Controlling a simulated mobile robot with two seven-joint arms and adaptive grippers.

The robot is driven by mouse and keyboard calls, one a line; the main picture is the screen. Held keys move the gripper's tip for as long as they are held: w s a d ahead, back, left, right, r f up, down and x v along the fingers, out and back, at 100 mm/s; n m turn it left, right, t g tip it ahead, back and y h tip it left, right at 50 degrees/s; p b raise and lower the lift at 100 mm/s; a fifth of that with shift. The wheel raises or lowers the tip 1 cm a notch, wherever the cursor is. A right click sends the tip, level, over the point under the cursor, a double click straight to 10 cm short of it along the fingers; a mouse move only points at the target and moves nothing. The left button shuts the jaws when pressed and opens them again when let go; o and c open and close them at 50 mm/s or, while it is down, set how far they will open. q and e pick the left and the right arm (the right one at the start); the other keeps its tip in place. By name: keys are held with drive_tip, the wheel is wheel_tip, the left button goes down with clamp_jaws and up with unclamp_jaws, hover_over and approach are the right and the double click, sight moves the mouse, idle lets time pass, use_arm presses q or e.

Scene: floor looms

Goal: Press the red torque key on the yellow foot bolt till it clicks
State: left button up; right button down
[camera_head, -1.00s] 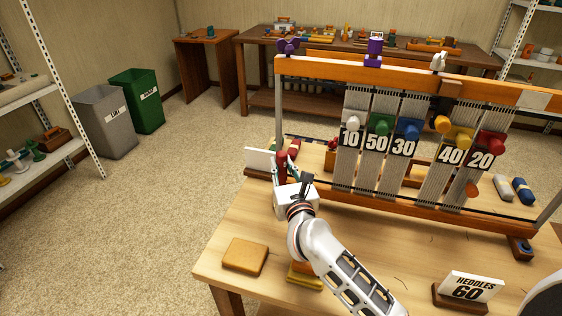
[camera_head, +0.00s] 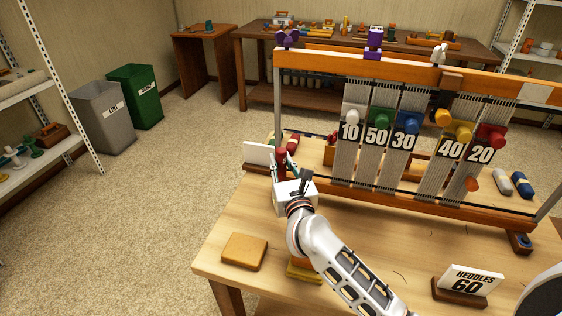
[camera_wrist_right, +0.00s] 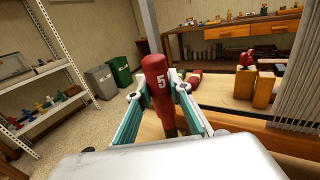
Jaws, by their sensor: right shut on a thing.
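The red torque key (camera_wrist_right: 157,82), marked 5, stands nearly upright between the fingers of my right gripper (camera_wrist_right: 160,108) in the right wrist view. The fingers are shut on it. In the head view the red key (camera_head: 281,160) shows just above my right gripper (camera_head: 283,172), at the left foot of the loom frame (camera_head: 277,110). The yellow foot bolt under the key is hidden by the gripper, so I cannot tell how the key sits on it. My left gripper is not in view.
The loom holds hanging heddle bundles (camera_head: 378,140) with numbered tags. A wooden block (camera_head: 244,251) and a HEDDLES 60 sign (camera_head: 473,282) are on the table (camera_head: 390,235). Another red piece (camera_wrist_right: 246,60) on a wooden block stands right of the key. Bins (camera_head: 103,115) stand on the floor at left.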

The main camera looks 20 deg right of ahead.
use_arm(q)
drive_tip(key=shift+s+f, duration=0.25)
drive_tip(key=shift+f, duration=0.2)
use_arm(e)
drive_tip(key=shift+f, duration=0.35)
idle(0.4)
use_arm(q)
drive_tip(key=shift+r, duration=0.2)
use_arm(e)
drive_tip(key=shift+s+f, duration=0.1)
drive_tip(key=shift+f, duration=0.25)
idle(0.7)
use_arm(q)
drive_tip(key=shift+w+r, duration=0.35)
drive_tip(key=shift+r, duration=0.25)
use_arm(e)
drive_tip(key=shift+r, duration=0.35)
idle(2.2)
use_arm(q)
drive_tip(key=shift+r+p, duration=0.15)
drive_tip(key=shift+p, duration=0.2)
use_arm(e)
drive_tip(key=shift+r, duration=0.1)
